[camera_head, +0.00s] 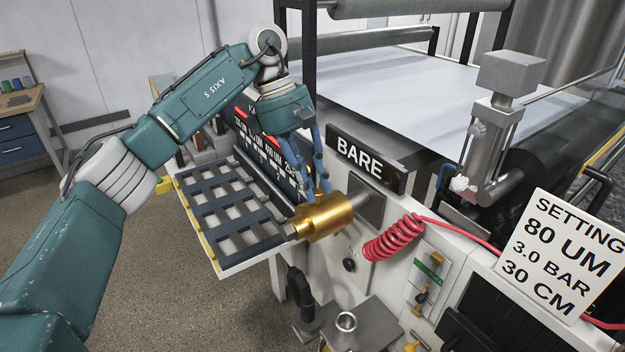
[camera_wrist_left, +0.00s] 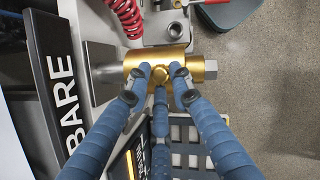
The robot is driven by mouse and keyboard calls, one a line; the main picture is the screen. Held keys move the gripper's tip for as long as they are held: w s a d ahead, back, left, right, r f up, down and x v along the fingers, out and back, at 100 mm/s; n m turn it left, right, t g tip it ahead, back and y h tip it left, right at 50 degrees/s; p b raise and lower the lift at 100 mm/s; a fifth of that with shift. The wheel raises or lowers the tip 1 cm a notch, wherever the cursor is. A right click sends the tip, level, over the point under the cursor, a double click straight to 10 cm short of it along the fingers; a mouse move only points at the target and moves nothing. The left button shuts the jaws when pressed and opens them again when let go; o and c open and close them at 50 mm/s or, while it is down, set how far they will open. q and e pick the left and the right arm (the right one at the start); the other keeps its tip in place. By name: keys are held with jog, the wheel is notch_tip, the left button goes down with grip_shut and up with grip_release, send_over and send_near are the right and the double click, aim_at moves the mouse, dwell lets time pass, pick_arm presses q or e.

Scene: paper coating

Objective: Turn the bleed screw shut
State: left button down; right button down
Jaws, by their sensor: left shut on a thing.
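A brass cylinder (camera_head: 325,218) sticks out from the front of the machine below the BARE sign; it also shows in the wrist view (camera_wrist_left: 138,66). My left gripper (camera_head: 318,196) reaches down on it from above. In the wrist view its blue fingers (camera_wrist_left: 160,77) are closed in around a small round brass screw head (camera_wrist_left: 160,76) on the cylinder's side. The screw is hidden by the fingers in the head view. A grey hex end (camera_wrist_left: 210,69) sits at the cylinder's outer end. My right gripper is not in view.
A slotted rack (camera_head: 228,263) lies left of the cylinder. The BARE sign (camera_head: 366,160) stands close behind it. A red coiled hose (camera_head: 384,241) hangs to the right. A setting card (camera_head: 562,255) reads 80 UM, 3.0 BAR, 30 CM. The floor at left is clear.

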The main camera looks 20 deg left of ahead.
pick_arm(q)
jog(key=shift+d, duration=0.15)
jog(key=c, duration=1.7)
grip_release()
jog(key=shift+o, duration=0.7)
jog(key=shift+d, duration=0.1)
jog(key=shift+r, duration=0.1)
jog(key=shift+a+r, duration=0.2)
jog(key=shift+r, duration=0.05)
jog(key=v, duration=1.1)
jog(key=shift+r, duration=0.2)
jog(key=shift+d, duration=0.1)
